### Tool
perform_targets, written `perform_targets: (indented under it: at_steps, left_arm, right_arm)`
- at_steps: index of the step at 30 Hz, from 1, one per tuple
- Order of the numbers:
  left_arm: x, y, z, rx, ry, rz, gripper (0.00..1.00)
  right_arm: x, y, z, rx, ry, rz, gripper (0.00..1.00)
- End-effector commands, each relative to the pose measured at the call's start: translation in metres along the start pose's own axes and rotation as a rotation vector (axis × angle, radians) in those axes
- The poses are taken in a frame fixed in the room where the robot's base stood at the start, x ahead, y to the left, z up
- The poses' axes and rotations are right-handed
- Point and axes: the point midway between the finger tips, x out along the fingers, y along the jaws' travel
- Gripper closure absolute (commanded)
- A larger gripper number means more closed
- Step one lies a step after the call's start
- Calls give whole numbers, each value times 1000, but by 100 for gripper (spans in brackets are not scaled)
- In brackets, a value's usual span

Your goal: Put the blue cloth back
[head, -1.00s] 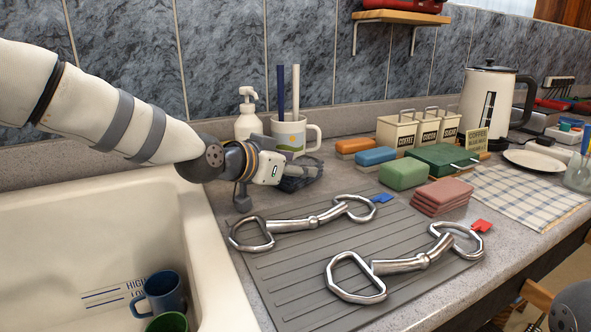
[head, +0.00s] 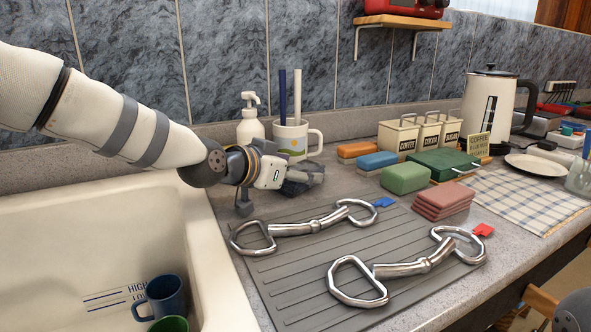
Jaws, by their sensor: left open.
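A blue block-like piece (head: 376,161) lies flat on the counter between an orange one and a green one. It is the only blue thing here that could be the cloth, though it looks more like a sponge. My left gripper (head: 308,178) is open, low over the counter in front of the white mug (head: 290,140), left of the blue piece and apart from it. Its fingers are dark and partly overlap each other, and I see nothing held between them.
Two metal bits (head: 310,226) (head: 410,268) lie on the ribbed drainboard (head: 290,290). A green block (head: 405,179), pink stack (head: 443,200), orange block (head: 357,149) and canisters (head: 398,138) stand around the blue piece. The sink (head: 90,230) holds a blue mug (head: 163,296).

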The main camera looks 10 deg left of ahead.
Motion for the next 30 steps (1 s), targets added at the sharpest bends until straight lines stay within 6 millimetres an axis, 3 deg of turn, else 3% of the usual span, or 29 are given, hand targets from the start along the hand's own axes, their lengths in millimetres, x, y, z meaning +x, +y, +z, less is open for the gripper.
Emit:
perform_targets:
  at_steps: [1,9,15,19,30]
  left_arm:
    - [-6,6,10,-13,-30,15,35]
    - [-76,4,-4,-7,-9,8,35]
    - [-114,3,-5,-4,-5,7,35]
    - [-122,3,-2,-3,-8,9,35]
    - [-122,3,0,-4,-11,10,35]
  right_arm:
    - [-2,0,-1,0,6,0,60]
    - [-28,-1,-17,0,85,-4,60]
    - [-42,-1,-26,0,132,-5,60]
    - [-45,-1,-28,0,140,-6,60]
    - [-44,-1,-27,0,136,-6,60]
